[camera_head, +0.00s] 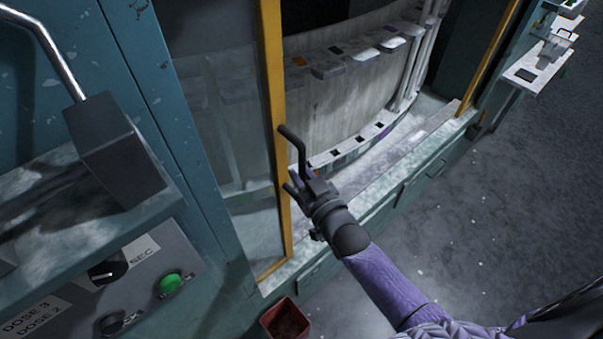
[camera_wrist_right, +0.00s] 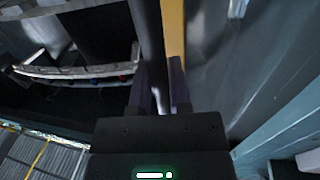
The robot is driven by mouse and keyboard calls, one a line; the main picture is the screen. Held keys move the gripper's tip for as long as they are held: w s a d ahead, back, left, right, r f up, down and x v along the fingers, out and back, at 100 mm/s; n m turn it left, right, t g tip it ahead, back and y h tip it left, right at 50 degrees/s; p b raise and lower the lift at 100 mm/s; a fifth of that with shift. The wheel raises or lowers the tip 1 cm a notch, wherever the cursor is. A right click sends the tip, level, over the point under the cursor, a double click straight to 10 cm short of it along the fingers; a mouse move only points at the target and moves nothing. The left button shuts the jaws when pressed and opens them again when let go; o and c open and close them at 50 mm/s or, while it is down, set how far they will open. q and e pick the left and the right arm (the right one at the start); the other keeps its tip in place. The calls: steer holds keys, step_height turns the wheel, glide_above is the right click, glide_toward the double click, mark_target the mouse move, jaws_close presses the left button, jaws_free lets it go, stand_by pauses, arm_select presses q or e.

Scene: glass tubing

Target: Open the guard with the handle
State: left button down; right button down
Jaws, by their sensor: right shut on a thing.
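The guard is a glass panel (camera_head: 225,140) with a yellow frame edge (camera_head: 274,130), standing in the teal machine's opening. The opening to the right of this edge is uncovered. A black bar handle (camera_head: 297,143) is fixed along the yellow edge. My right gripper (camera_head: 299,183) is shut on the lower part of the handle. In the right wrist view, the handle (camera_wrist_right: 152,50) runs up between the gripper's two fingers (camera_wrist_right: 160,95), beside the yellow edge (camera_wrist_right: 174,30). The fingers partly hide the handle there. My left gripper is not in view.
Inside the opening stands a curved pale carousel (camera_head: 350,95) with several small blocks. A control panel (camera_head: 130,275) with a green button (camera_head: 170,284) is at lower left. A red bin (camera_head: 286,320) stands below. Open grey floor (camera_head: 500,220) lies at right.

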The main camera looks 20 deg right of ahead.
steer(key=c, duration=0.6)
jaws_free()
steer(key=s+d, duration=0.2)
steer(key=s, duration=0.7)
steer(key=shift+s, duration=0.35)
